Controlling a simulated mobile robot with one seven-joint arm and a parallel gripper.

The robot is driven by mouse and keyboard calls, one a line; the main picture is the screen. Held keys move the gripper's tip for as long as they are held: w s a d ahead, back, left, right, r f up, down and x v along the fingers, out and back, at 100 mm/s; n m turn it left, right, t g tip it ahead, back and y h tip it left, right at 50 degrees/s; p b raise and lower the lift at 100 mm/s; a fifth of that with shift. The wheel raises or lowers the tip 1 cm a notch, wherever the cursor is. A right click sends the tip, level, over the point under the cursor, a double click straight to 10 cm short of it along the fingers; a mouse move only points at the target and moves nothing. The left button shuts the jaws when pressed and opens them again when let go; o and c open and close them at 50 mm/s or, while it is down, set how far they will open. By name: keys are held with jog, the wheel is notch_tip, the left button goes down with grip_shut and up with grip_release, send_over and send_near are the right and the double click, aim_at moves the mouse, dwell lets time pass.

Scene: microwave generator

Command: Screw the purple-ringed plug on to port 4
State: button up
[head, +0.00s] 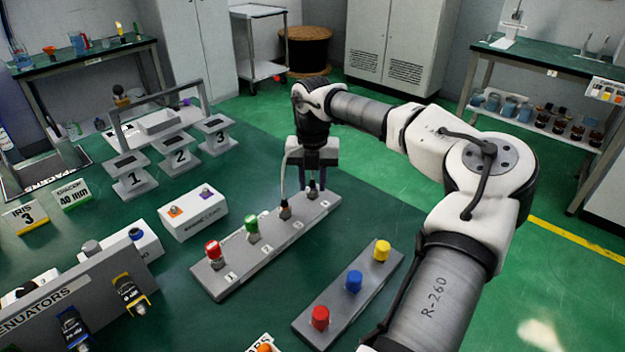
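The grey port strip (255,258) lies across the dark green bench, its low numbers toward the front left. A red cap (213,250) sits at port 1 and a green cap (252,225) at the second port. A dark connector (285,212) stands at the third port, with a thin white cable (284,175) rising from near it. My gripper (313,187) points down over the far end of the strip, where port 4 would be. Its two fingers are apart; what is between them is too small to tell. I cannot make out the purple-ringed plug with certainty.
A white box (193,215) with orange and purple fittings stands left of the strip. A grey bar (348,293) with red, blue and yellow caps lies in front right. Numbered stands (180,157) are behind left. An attenuator rack (75,300) fills the front left.

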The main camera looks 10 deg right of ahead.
jog(key=shift+o, duration=1.4)
jog(key=shift+r, duration=0.1)
notch_tip(320, 180, up, 14)
jog(key=shift+f, duration=0.2)
